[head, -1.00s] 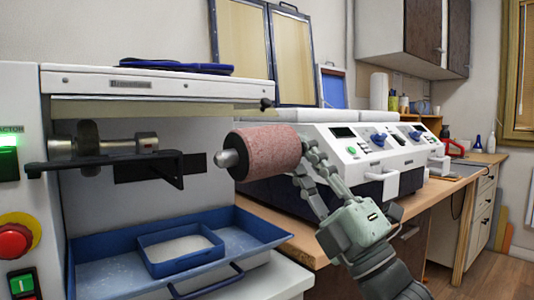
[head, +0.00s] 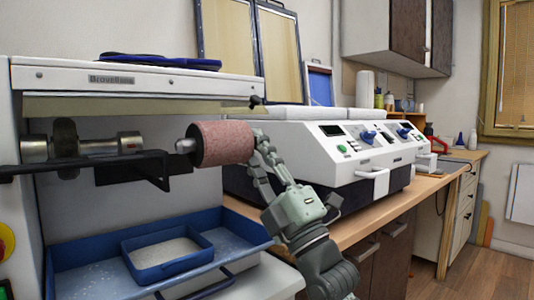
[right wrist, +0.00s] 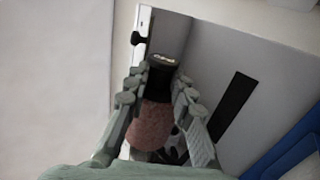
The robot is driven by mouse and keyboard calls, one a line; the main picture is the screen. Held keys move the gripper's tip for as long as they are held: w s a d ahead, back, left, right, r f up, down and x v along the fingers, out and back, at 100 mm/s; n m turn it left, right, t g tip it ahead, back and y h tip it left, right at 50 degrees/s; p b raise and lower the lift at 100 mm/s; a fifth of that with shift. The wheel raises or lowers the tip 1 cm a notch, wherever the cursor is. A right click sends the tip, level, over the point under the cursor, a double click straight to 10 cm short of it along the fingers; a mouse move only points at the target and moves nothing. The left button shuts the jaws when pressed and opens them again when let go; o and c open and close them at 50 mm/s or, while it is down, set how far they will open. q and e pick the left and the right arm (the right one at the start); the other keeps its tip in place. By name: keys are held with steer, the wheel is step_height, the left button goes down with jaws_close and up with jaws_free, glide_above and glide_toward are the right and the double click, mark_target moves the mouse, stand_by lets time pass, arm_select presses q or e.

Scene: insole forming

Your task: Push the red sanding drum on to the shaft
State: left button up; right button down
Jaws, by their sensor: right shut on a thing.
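The red sanding drum (head: 226,143) is held in the air, about level, at the right of the machine's opening. A grey rounded metal end piece (head: 186,146) sticks out of its left end. My right gripper (head: 258,143) is shut on the drum at its right end. In the right wrist view, the drum (right wrist: 152,125) sits between the fingers (right wrist: 160,76), with a dark part and a shiny end beyond it. The metal shaft (head: 128,142), beside a dark wheel (head: 67,145), lies left of the drum, with a gap between them in the picture. My left gripper is not in view.
A black bracket (head: 165,172) juts out below the shaft. A blue tray (head: 85,268) with a smaller blue box stands underneath. The white control unit (head: 330,152) stands on the bench behind my right gripper. A white hood (head: 60,76) overhangs the shaft.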

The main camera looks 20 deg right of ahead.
steer(key=w, duration=0.1)
steer(key=w+a, duration=0.1)
steer(key=shift+w, duration=0.3)
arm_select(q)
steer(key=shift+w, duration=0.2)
arm_select(e)
steer(key=w+a, duration=0.2)
steer(key=w, duration=0.4)
steer(key=shift+a, duration=0.1)
arm_select(q)
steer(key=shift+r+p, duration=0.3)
steer(key=shift+p, duration=0.05)
arm_select(e)
steer(key=shift+s+a, duration=0.25)
steer(key=shift+a, duration=0.4)
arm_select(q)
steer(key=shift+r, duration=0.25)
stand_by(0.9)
